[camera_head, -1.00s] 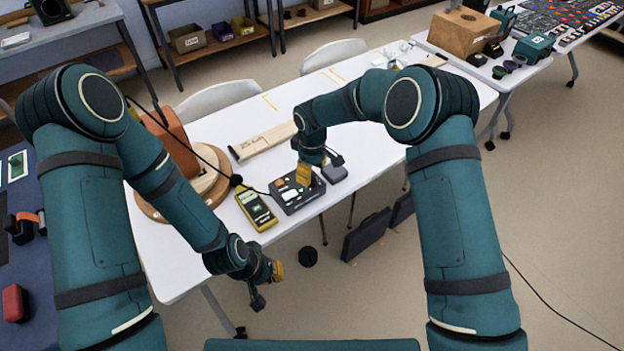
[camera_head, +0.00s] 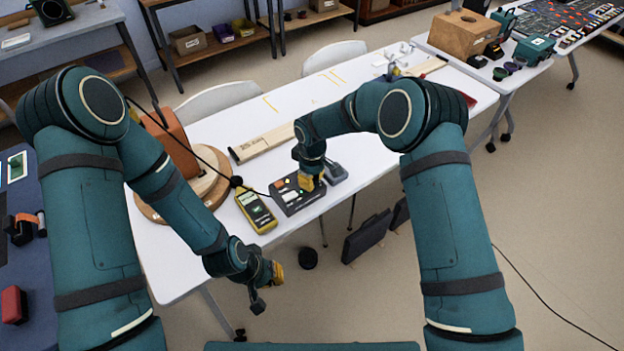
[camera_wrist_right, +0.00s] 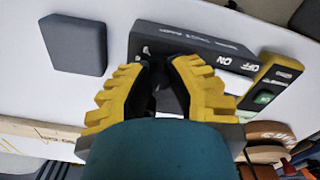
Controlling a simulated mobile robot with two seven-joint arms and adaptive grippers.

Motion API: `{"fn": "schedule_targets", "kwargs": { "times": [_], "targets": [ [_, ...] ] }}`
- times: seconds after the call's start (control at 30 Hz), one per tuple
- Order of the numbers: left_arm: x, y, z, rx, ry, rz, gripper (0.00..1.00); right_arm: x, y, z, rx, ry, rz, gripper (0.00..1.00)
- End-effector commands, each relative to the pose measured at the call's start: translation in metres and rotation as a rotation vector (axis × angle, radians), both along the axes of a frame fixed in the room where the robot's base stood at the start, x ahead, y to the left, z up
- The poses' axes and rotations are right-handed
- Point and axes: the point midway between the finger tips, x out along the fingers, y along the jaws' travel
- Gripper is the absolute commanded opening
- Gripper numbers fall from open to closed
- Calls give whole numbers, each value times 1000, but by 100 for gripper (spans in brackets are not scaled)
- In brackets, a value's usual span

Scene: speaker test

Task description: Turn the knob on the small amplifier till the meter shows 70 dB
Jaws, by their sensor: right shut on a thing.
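The small amplifier (camera_head: 291,199) is a dark box with light markings and a small green light, lying on the white table. A yellow handheld meter (camera_head: 256,211) lies just left of it; its reading is too small to tell. My right gripper (camera_head: 311,184) is at the amplifier's right end. In the right wrist view its yellow fingers (camera_wrist_right: 160,75) are closed around a dark part on the amplifier's top (camera_wrist_right: 195,40), likely the knob, mostly hidden between them. The meter (camera_wrist_right: 266,92) shows at right there. My left gripper (camera_head: 265,282) hangs in front of the table edge; its fingers are unclear.
A grey block (camera_head: 336,174) stands close right of the amplifier. An orange-brown cabinet (camera_head: 172,135) is on a round wooden board (camera_head: 213,186) at left, with a black cable running to the amplifier. A long wooden bar (camera_head: 264,140) lies behind.

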Motion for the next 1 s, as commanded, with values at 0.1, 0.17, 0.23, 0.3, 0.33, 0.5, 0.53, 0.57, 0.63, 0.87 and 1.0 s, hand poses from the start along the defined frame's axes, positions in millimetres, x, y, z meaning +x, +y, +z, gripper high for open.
{"fn": "schedule_targets", "kwargs": {
  "times": [0.1,0.17,0.23,0.3,0.33,0.5,0.53,0.57,0.63,0.87,1.0],
  "targets": [
    [0,0,-3,0,1,0,0,0,-1,-1,-2,2,-27,0],
    [-1,0,-7,0,3,-2,0,0,-1,-2,-4,1,-71,0],
    [-2,0,-10,-1,4,-4,0,-1,-1,-3,-3,2,-124,0],
    [-2,0,-12,-1,4,-4,0,-1,-1,-3,-4,3,-164,0],
    [-2,0,-12,-1,3,-3,0,-1,-1,-2,-4,4,-176,0],
    [-1,0,-11,-1,3,-3,0,-2,-2,-2,-4,6,-186,0],
    [-1,0,-11,-1,3,-3,0,-2,-2,-2,-4,6,-186,0],
    [-1,0,-11,-1,3,-3,0,-2,-2,-2,-4,6,-186,0],
    [-1,0,-11,-1,3,-3,0,-2,-2,-2,-5,7,-185,27],
    [-1,0,-11,-1,3,-3,0,-1,-1,-1,-3,5,-184,52],
    [-1,0,-11,-1,3,-3,0,-1,-1,-1,-2,3,-184,52]
  ]
}}
